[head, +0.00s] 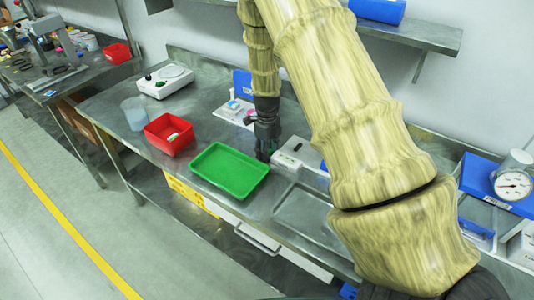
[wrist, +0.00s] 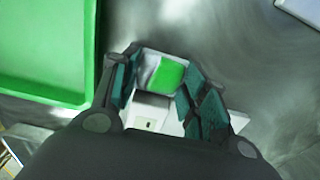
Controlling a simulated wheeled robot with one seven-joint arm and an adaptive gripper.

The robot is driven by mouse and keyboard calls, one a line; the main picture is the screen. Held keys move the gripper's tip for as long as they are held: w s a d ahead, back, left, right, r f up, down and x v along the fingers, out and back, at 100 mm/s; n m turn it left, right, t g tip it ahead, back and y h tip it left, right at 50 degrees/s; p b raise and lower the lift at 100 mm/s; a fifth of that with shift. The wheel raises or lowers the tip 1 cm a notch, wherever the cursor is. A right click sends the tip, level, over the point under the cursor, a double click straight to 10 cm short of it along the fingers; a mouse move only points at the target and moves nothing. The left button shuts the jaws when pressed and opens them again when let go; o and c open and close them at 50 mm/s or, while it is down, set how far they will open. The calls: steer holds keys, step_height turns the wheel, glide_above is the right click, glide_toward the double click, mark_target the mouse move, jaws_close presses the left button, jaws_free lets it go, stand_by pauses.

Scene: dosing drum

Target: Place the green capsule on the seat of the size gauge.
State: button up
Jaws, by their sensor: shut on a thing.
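My gripper (head: 264,153) is low over the bench, just right of the green tray. In the wrist view my gripper (wrist: 160,82) has its dark teal fingers on both sides of the green capsule (wrist: 172,73), which shows a green part and a whitish part. The gripper is shut on it. In the head view the capsule cannot be made out.
A white box (head: 298,155) is close to the gripper's right. A shallow metal tray (head: 305,213) lies on the bench.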

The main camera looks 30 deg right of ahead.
steer(key=shift+r, duration=0.1)
steer(key=shift+r+b, duration=0.6)
steer(key=shift+r, duration=0.35)
steer(key=shift+s+a+r+b, duration=0.15)
steer(key=shift+s+r+b, duration=0.3)
steer(key=shift+r, duration=0.2)
steer(key=s+a+b, duration=0.1)
steer(key=s, duration=0.4)
steer(key=s+a+r+b, duration=0.1)
steer(key=s, duration=0.3)
steer(key=s+a+b, duration=0.1)
steer(key=s+a, duration=0.1)
steer(key=s, duration=0.3)
steer(key=shift+s+r, duration=0.3)
steer(key=shift+r, duration=0.05)
